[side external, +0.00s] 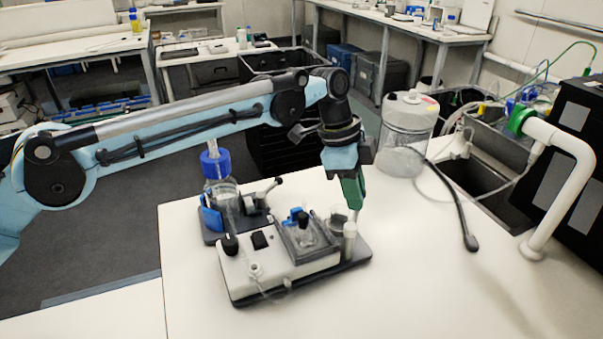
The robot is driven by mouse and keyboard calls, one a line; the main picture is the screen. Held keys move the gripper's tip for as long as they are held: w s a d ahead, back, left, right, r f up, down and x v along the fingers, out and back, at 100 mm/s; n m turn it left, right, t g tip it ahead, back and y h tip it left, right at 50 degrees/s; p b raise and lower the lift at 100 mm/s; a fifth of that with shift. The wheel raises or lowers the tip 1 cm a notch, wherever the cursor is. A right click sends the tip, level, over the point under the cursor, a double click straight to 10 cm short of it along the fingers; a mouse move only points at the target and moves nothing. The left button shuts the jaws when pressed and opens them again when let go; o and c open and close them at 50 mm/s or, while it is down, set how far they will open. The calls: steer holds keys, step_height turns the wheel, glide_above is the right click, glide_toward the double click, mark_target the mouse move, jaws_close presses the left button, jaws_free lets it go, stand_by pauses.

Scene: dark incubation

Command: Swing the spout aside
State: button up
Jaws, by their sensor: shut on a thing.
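A white bench device (280,269) with a dark base stands on the white bench. At its right end are a clear cup (337,217) and an upright white post (350,241). My gripper (352,204), with green fingers, points down just above and beside this post and cup. The fingers are close together and shut on a small part, seemingly the spout, which they mostly hide. I cannot make out the spout's outline or direction. A clear-lidded grey chamber (310,238) with a blue-topped item sits left of the fingers.
A blue-capped bottle (219,181) stands on a stirrer-like unit behind the device. A large clear jar (405,135) stands behind right of my gripper. A black flexible arm (458,208) and a white bent pipe (567,190) stand farther right. The front right bench is clear.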

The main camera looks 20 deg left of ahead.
steer(key=shift+d, duration=0.55)
steer(key=o, duration=0.6)
steer(key=shift+v, duration=2.25)
steer(key=shift+w+a, duration=0.1)
